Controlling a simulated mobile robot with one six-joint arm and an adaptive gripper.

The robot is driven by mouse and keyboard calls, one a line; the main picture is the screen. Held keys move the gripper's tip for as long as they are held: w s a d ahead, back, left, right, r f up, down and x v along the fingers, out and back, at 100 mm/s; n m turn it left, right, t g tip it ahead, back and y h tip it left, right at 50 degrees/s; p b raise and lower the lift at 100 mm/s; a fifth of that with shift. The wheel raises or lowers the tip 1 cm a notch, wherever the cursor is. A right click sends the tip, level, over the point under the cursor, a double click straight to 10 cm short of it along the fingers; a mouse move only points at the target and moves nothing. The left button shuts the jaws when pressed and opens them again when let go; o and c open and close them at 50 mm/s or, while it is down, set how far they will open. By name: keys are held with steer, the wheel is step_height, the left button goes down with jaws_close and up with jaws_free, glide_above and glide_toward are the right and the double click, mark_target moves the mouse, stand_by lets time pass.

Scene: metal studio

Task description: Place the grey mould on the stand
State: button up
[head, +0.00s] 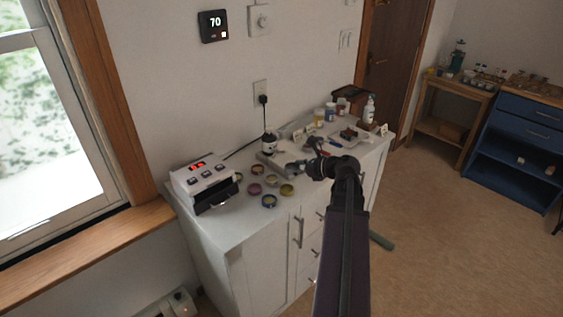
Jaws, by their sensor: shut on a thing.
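My gripper (296,167) is over the middle of the white cabinet top, at the end of my dark arm. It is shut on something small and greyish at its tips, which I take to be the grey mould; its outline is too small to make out. A light grey block or plate (268,159) lies just left of the gripper, below the white and black pot (269,144); I cannot tell whether it is the stand. I cannot tell whether the held thing touches anything. My wrist hides part of the cabinet top.
Several round coloured tins (269,201) lie left of the gripper. A white device with a red display (201,178) stands at the left end. Bottles, including a white pump bottle (369,109), and a dark tray stand at the right end. A cord runs behind the pot.

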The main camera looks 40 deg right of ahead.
stand_by(0.4)
steer(key=w+d, duration=0.2)
steer(key=w, duration=0.2)
steer(key=w+d+f+b, duration=0.1)
steer(key=w+d, duration=0.1)
steer(key=w, duration=0.2)
steer(key=w+d, duration=0.2)
steer(key=w, duration=0.3)
steer(key=shift+w+d+f, duration=0.1)
steer(key=shift+d+f, duration=0.05)
steer(key=shift+f, duration=0.05)
steer(key=shift+w+d, duration=0.1)
steer(key=shift+w, duration=0.15)
steer(key=shift+w+d+f+b, duration=0.2)
steer(key=shift+w+f+b, duration=0.2)
steer(key=shift+f+b, duration=1.45)
steer(key=shift+b, duration=0.15)
